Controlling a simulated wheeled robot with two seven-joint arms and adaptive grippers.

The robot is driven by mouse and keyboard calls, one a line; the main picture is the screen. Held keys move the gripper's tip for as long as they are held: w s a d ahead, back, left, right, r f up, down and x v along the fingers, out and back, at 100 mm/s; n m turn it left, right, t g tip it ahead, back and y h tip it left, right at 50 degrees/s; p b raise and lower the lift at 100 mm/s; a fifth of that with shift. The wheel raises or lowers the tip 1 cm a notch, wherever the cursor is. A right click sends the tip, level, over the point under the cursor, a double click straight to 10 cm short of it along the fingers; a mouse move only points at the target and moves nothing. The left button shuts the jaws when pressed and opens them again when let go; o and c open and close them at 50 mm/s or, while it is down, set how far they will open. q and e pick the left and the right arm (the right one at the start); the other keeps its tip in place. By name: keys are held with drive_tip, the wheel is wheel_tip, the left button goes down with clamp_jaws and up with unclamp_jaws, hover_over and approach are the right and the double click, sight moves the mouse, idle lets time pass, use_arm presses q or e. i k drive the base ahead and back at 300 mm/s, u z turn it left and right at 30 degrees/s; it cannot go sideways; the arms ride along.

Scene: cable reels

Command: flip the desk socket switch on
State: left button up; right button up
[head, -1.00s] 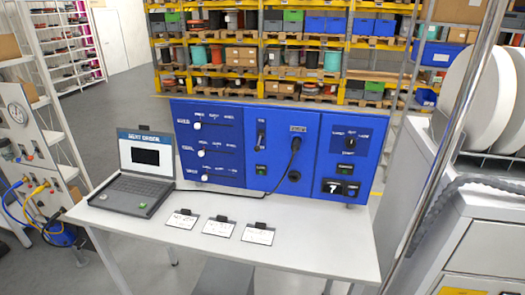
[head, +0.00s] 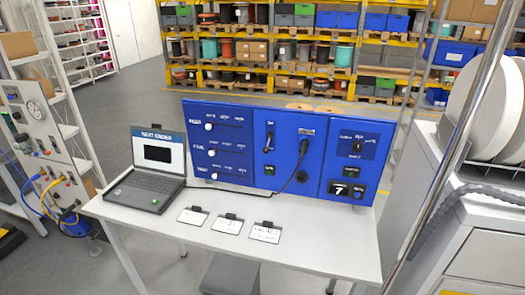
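A blue panel (head: 224,117) stands along the back of a white desk (head: 320,253). Neither of my grippers is in view.
An open laptop (head: 150,188) sits at the desk's left; several white cards (head: 229,226) lie in front of the panel. A metal post (head: 440,160) and a grey cabinet (head: 480,235) with white reels (head: 475,90) stand at the right. Stocked shelves (head: 300,60) are behind.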

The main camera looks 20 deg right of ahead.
sight(266, 150)
drive_tip(key=u, duration=0.85)
drive_tip(key=i, duration=1)
